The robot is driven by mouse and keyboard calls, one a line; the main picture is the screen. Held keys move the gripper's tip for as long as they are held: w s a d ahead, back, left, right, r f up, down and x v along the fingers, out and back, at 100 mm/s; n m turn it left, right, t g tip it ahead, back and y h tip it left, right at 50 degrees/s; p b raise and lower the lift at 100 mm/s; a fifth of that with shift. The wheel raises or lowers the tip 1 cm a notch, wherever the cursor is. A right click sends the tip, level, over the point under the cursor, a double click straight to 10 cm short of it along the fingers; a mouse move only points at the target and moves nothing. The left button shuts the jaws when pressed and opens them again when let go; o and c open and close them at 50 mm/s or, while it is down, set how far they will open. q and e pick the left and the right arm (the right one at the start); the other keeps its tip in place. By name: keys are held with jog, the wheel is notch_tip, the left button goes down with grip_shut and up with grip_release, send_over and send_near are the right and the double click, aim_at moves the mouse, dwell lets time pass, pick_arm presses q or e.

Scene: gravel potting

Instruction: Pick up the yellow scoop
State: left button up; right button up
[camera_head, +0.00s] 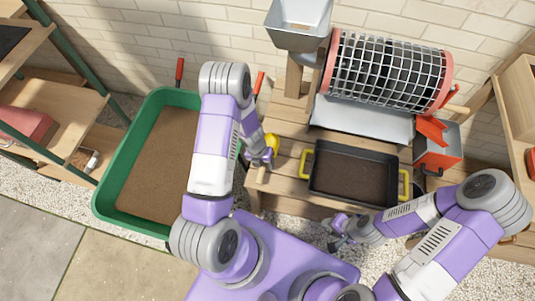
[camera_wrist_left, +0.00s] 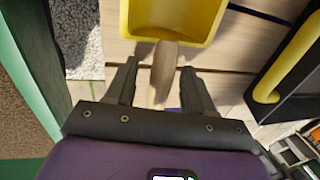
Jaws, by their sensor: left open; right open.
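The yellow scoop (camera_head: 272,142) lies on the wooden bench, mostly hidden by my left gripper in the head view. In the left wrist view its yellow pan (camera_wrist_left: 172,18) is at the top and its wooden handle (camera_wrist_left: 163,75) points down towards my gripper. My left gripper (camera_wrist_left: 158,78) is open, with one finger on each side of the handle. It also shows in the head view (camera_head: 263,160). I cannot tell whether the fingers touch the handle. My right gripper (camera_head: 338,232) is open and empty in front of the bench.
A black tray (camera_head: 312,178) with yellow handles and dark soil stands right of the scoop. A green tub (camera_head: 110,180) of brown soil is at the left. A mesh drum sieve (camera_head: 390,70) stands behind, with a red-and-grey bin (camera_head: 438,155) at its right.

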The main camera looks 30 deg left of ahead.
pick_arm(q)
jog(key=shift+c, duration=0.5)
grip_shut()
jog(key=shift+r, duration=0.1)
